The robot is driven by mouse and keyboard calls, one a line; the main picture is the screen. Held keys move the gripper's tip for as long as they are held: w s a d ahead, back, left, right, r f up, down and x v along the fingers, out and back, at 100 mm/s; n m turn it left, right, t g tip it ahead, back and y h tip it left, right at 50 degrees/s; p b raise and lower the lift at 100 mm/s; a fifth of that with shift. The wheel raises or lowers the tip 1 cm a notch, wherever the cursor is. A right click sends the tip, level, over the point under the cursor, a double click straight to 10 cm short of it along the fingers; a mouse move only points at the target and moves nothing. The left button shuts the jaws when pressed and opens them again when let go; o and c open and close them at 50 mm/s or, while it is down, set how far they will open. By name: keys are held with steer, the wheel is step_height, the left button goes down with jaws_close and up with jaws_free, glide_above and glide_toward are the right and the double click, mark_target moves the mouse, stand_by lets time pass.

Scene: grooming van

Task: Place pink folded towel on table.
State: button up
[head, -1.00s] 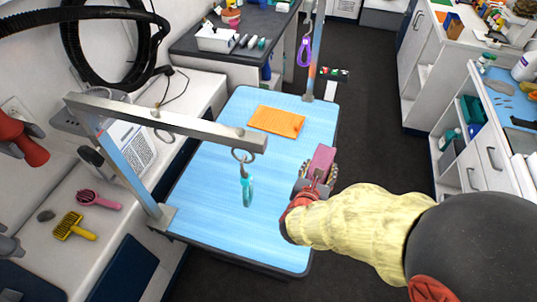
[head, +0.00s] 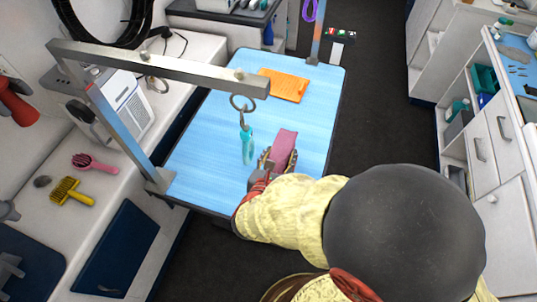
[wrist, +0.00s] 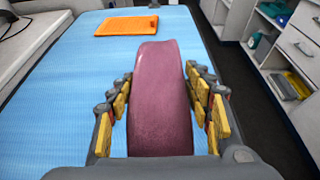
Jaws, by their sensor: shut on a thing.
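The pink folded towel (head: 284,147) is held in my gripper (head: 276,163), above the blue grooming table (head: 215,130). In the wrist view the towel (wrist: 161,95) stands between the yellow-padded fingers of my gripper (wrist: 163,112), and its far end reaches out over the blue table top (wrist: 60,95). The fingers are shut on its two sides. The towel's underside is hidden, so I cannot tell whether it touches the table.
Blue surface is clear around the towel.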

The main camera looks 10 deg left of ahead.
steer(key=w+a+f+b, duration=0.1)
steer(key=f, duration=0.1)
steer(key=w+a+f+b, duration=0.1)
steer(key=w+a+f, duration=0.1)
steer(key=w+a+f+b, duration=0.1)
steer(key=f, duration=0.1)
steer(key=shift+w+a+f, duration=0.15)
steer(key=shift+w+a, duration=0.05)
steer(key=shift+w, duration=0.15)
steer(key=f+b, duration=0.1)
steer(key=f, duration=0.1)
steer(key=f+b, duration=0.1)
steer(key=shift+w+a+f+b, duration=0.2)
steer(key=shift+f+b, duration=0.15)
steer(key=shift+b, duration=0.05)
steer(key=shift+r, duration=0.1)
steer(key=o, duration=1.2)
steer(key=shift+c, duration=0.2)
steer(key=p+v, duration=0.4)
steer(key=v, duration=0.8)
steer(key=shift+p, duration=0.3)
